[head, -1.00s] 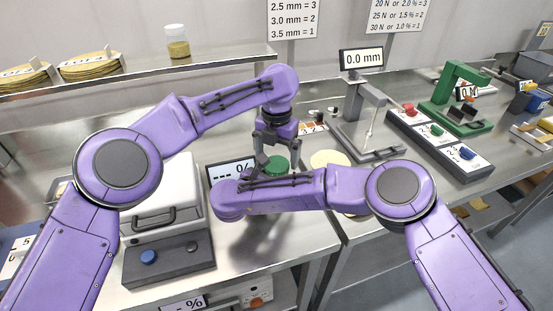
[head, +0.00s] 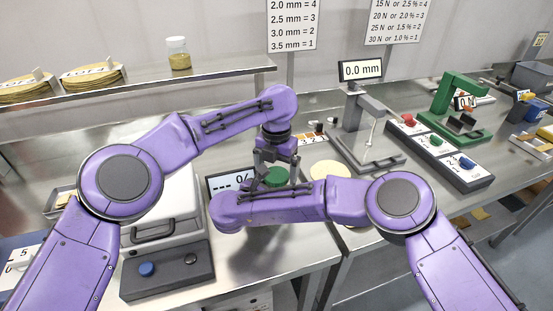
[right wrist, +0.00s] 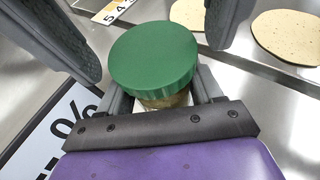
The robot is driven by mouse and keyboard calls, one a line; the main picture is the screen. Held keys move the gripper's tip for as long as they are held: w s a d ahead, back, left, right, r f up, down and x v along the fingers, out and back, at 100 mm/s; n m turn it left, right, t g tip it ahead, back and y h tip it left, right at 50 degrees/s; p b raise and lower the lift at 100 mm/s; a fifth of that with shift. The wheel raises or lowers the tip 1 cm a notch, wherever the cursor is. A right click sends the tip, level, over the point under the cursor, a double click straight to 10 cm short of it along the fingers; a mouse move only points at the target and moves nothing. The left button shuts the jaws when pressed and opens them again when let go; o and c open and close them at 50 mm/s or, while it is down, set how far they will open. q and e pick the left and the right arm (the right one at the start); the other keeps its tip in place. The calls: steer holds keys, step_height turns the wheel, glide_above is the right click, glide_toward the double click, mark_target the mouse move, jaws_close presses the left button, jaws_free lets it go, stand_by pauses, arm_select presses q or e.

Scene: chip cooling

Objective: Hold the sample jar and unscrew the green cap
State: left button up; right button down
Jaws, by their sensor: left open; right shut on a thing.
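The sample jar (right wrist: 166,102) stands under its round green cap (right wrist: 153,58) in the right wrist view. My right gripper (right wrist: 162,97) is shut on the jar, one finger on each side below the cap. In the head view the green cap (head: 277,175) shows behind my right forearm, which hides the jar. My left gripper (head: 276,170) is open and points down at the cap. Its two dark fingers also show in the right wrist view, at the upper left and upper right, apart from the cap.
A display reading "--- %" (head: 229,181) stands left of the cap. A grey device with a blue button (head: 147,269) is at the front left. A round chip (head: 331,169) lies to the right. A stand with a 0.0 mm display (head: 361,71) is behind it. Another jar (head: 179,54) sits on the shelf.

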arm_select(q)
steer(key=shift+f, duration=0.15)
steer(key=c, duration=1.1)
steer(key=n, duration=0.5)
steer(key=shift+n, duration=0.4)
steer(key=n, duration=0.4)
steer(key=o, duration=1.1)
steer(key=shift+o, duration=0.3)
